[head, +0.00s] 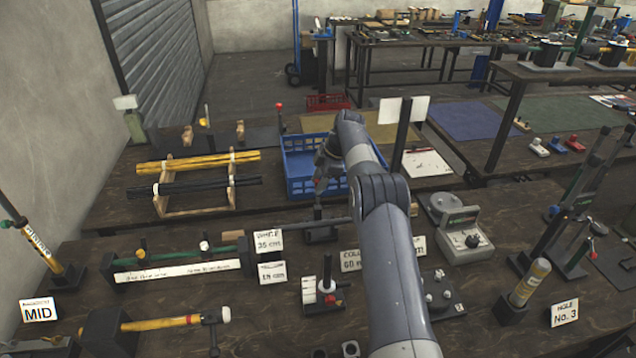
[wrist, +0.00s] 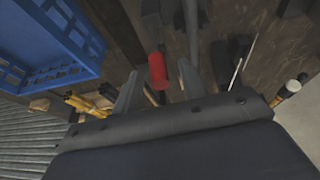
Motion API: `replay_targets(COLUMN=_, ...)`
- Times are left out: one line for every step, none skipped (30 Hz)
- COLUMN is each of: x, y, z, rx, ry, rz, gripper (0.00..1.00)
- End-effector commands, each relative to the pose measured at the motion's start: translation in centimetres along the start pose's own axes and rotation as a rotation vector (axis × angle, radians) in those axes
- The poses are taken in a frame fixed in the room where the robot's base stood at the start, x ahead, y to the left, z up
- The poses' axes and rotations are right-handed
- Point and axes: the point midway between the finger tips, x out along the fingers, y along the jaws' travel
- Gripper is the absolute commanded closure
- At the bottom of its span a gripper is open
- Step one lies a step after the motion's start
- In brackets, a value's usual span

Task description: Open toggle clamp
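A toggle clamp with a dark base (head: 321,236) stands on the bench in front of the blue crate, in the middle of the head view. Its red handle grip (wrist: 158,71) shows clearly in the wrist view. My gripper (head: 322,170) hangs above the clamp in the head view, beside the crate. In the wrist view my gripper's two grey fingers are apart, one on each side of the red grip, with visible gaps. Contact with the grip cannot be made out. The clamp's arm and lower parts are dark and partly hidden.
The blue crate (head: 300,185) is close behind my gripper. A wooden rack (head: 166,203) with yellow and black rods stands to the left. A grey device with a dial (head: 466,245) is on the right. A hammer (head: 165,323) lies front left. My arm hides part of the bench.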

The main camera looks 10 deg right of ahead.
Motion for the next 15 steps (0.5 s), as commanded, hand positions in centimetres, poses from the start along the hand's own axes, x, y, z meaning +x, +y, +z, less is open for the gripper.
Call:
replay_targets(x=0.29, y=0.01, z=-0.05, rx=0.0, ry=0.0, rz=0.0, gripper=0.6)
replay_targets(x=0.43, y=0.02, z=-0.05, rx=0.0, ry=0.0, rz=0.001, gripper=0.6)
replay_targets(x=0.58, y=0.02, z=-0.05, rx=0.0, ry=0.0, rz=0.001, gripper=0.6)
replay_targets(x=0.66, y=0.01, z=-0.05, rx=0.0, ry=0.0, rz=0.001, gripper=0.6)
replay_targets(x=0.71, y=0.01, z=-0.04, rx=0.0, ry=0.0, rz=0.001, gripper=0.6)
replay_targets(x=0.75, y=0.01, z=-0.03, rx=0.0, ry=-0.001, rz=0.001, gripper=0.6)
replay_targets(x=0.76, y=0.01, z=-0.03, rx=0.0, ry=-0.001, rz=0.001, gripper=0.6)
replay_targets(x=0.76, y=0.01, z=-0.03, rx=0.0, ry=-0.001, rz=0.001, gripper=0.6)
replay_targets(x=0.76, y=0.01, z=-0.02, rx=0.0, ry=-0.001, rz=0.001, gripper=0.6)
replay_targets(x=0.75, y=0.01, z=-0.02, rx=0.0, ry=-0.001, rz=0.001, gripper=0.6)
replay_targets(x=0.75, y=0.01, z=-0.02, rx=0.0, ry=-0.001, rz=0.001, gripper=0.6)
replay_targets(x=0.74, y=0.01, z=-0.02, rx=0.0, ry=-0.001, rz=0.001, gripper=0.62)
replay_targets(x=0.74, y=0.01, z=-0.01, rx=0.0, ry=-0.001, rz=0.001, gripper=0.64)
replay_targets(x=0.74, y=0.01, z=-0.01, rx=0.0, ry=-0.001, rz=0.001, gripper=0.67)
replay_targets(x=0.73, y=0.01, z=-0.01, rx=0.0, ry=-0.001, rz=0.001, gripper=0.7)
